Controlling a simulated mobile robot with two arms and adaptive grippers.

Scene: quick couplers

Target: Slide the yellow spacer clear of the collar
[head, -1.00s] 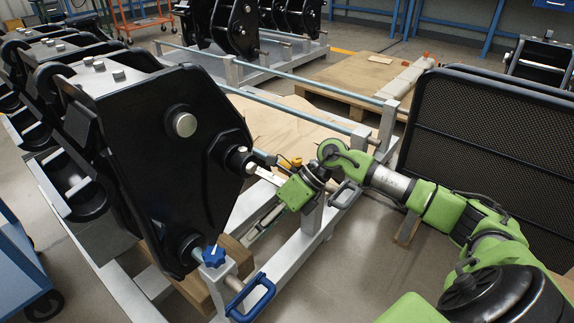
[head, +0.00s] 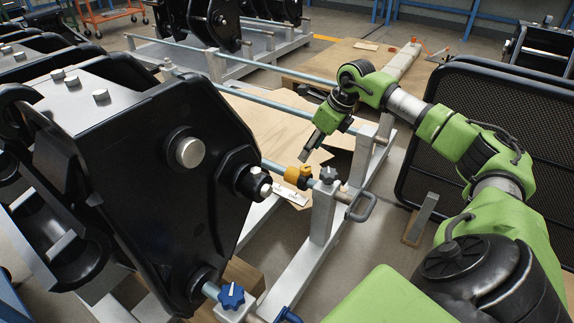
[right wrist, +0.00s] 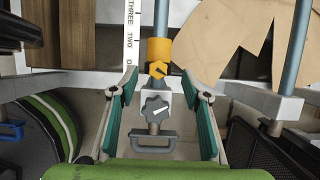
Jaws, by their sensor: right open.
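The yellow spacer (head: 297,176) is a short sleeve around a blue-grey rod, between the black coupler (head: 185,190) and a grey post (head: 322,212). A dark star knob (head: 328,175) tops the post, and the rod ends in a grey handle (head: 362,205). A black collar-like boss (head: 250,183) sticks out of the coupler's side, apart from the spacer. My right gripper (head: 305,157) is open and empty above the rod. In the right wrist view the spacer (right wrist: 159,52) lies beyond the open fingers (right wrist: 161,82), with the star knob (right wrist: 155,108) between them. My left gripper is out of view.
A white ruled strip (head: 290,196) lies beside the rod. A second rod (head: 270,98) runs behind, over cardboard. A blue knob (head: 231,296) and blue handle (head: 287,315) sit at the front. A black mesh panel (head: 480,140) stands right.

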